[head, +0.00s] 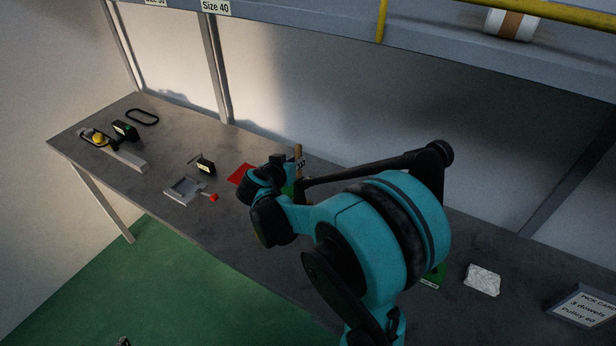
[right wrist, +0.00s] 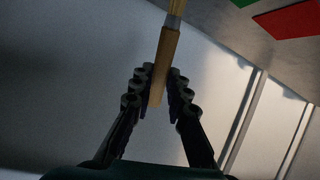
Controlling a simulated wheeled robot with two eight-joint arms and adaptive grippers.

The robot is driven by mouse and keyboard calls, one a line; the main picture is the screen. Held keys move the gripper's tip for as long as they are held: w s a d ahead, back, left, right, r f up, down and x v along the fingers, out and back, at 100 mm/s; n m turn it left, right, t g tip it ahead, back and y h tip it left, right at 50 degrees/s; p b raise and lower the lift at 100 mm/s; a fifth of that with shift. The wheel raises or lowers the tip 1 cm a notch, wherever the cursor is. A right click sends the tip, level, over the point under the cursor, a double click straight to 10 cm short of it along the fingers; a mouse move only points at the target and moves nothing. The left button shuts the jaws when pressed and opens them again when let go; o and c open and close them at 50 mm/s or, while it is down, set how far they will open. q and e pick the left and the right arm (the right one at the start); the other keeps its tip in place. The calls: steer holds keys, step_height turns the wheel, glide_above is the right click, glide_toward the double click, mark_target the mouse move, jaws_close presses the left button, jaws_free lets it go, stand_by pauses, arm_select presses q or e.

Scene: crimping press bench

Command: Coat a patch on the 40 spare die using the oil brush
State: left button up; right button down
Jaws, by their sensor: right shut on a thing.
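My right gripper (right wrist: 160,92) is shut on the wooden handle of the oil brush (right wrist: 166,55). In the head view the light wooden handle (head: 298,152) stands up just behind my teal right arm, which hides most of the gripper. Two small dark blocks lie on the bench: one (head: 206,166) by the grey press-like fixture, one (head: 125,130) farther left. Their labels are too small to read, so I cannot tell which is the 40 spare die.
A red mat (head: 241,174) lies left of my right arm; a green one is partly hidden by it. A grey fixture (head: 184,190) with a red knob, a black ring (head: 142,117), a white cloth (head: 482,280) and a pick card (head: 586,305) are on the bench. A shelf runs overhead.

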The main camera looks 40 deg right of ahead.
step_height(320, 180, down, 9)
steer(key=b, duration=0.7)
steer(key=shift+r, duration=0.2)
stand_by(1.1)
steer(key=shift+r+p, duration=2.3)
steer(key=shift+r, duration=0.65)
steer(key=shift+f, duration=0.1)
